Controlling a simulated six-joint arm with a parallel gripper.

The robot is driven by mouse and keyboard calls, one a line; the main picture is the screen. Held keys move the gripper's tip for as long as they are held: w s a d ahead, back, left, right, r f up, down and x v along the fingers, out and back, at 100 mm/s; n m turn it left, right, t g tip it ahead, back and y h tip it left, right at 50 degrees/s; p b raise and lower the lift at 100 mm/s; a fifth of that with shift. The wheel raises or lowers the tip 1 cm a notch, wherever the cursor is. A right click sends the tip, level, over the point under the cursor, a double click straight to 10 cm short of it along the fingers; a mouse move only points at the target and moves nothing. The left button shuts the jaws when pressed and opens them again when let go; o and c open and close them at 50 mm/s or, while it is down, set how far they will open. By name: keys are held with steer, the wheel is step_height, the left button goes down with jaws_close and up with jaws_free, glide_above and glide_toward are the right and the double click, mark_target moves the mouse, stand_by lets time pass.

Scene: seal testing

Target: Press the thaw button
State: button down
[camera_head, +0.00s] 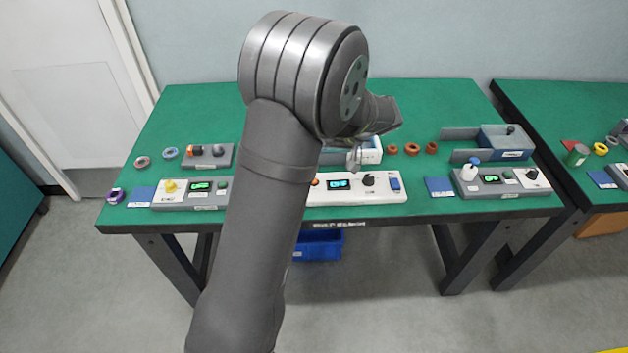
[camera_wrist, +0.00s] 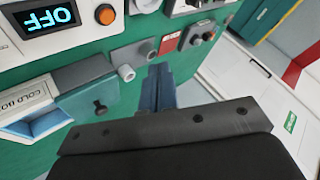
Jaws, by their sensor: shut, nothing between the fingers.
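A white control panel (camera_head: 355,196) stands at the front middle of the green table, with a lit display, a black knob and a blue switch. An orange button (camera_head: 315,182) sits left of the display. In the wrist view the orange button (camera_wrist: 105,14) is beside a display (camera_wrist: 50,17) reading OFF. No label naming a thaw button is readable. My gripper (camera_wrist: 158,72) is shut and empty, apart from the orange button. In the head view the gripper (camera_head: 354,160) is small and partly hidden by my arm, above the table behind the panel.
A white-and-blue box (camera_head: 368,150), labelled COLD BO... in the wrist view (camera_wrist: 28,98), stands behind the panel. Brown rings (camera_head: 411,149) lie right of it. Other panels stand left (camera_head: 190,195) and right (camera_head: 500,186). My arm hides part of the table.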

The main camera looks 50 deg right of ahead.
steer(key=shift+f, duration=0.1)
steer(key=shift+f, duration=4.3)
steer(key=shift+f, duration=0.1)
steer(key=shift+f, duration=0.35)
steer(key=shift+f, duration=0.35)
steer(key=shift+r, duration=0.8)
steer(key=shift+r, duration=2.5)
